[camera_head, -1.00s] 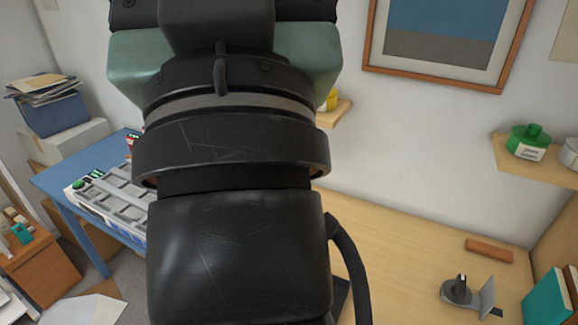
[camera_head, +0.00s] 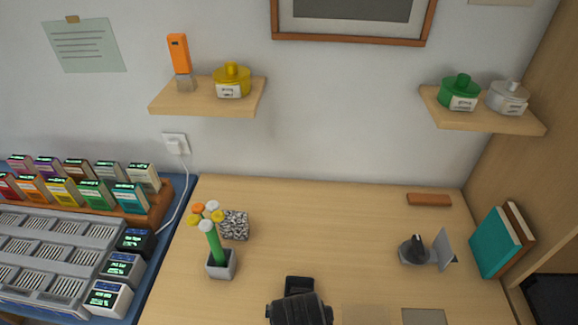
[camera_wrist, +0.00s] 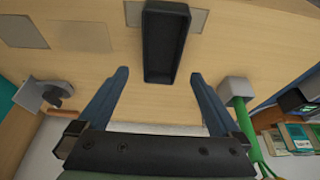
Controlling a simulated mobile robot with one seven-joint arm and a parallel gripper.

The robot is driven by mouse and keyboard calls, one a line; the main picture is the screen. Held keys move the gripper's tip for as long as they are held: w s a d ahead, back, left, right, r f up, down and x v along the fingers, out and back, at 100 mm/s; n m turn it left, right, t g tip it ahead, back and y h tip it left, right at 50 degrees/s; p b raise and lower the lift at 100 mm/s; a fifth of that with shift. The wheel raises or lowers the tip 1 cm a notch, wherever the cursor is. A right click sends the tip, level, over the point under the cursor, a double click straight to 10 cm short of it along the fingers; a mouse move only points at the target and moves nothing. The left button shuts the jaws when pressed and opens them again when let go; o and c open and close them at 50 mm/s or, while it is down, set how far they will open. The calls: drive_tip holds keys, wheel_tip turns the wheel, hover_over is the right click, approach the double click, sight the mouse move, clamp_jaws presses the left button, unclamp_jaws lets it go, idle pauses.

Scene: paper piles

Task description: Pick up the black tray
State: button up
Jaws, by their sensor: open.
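The black tray (camera_wrist: 166,44) is a small, long, open-topped box on the wooden desk. It lies beyond my fingertips in the wrist view, roughly in line with the gap between them. In the head view only its end (camera_head: 299,285) shows, and my arm's dark end hides the rest. My gripper (camera_wrist: 160,74) is open and empty, with its two blue-grey fingers spread on either side of the tray's line and apart from it.
A flower pot (camera_head: 221,264) and a speckled cube (camera_head: 235,225) stand on the desk left of the tray. A grey stand (camera_head: 415,251), a brown block (camera_head: 429,200) and teal books (camera_head: 497,243) are at the right. The desk's middle is clear.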

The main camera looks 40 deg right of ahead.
drive_tip(key=x, duration=1)
drive_tip(key=shift+w+f+b, duration=0.2)
drive_tip(key=shift+b, duration=0.1)
drive_tip(key=c, duration=1.2)
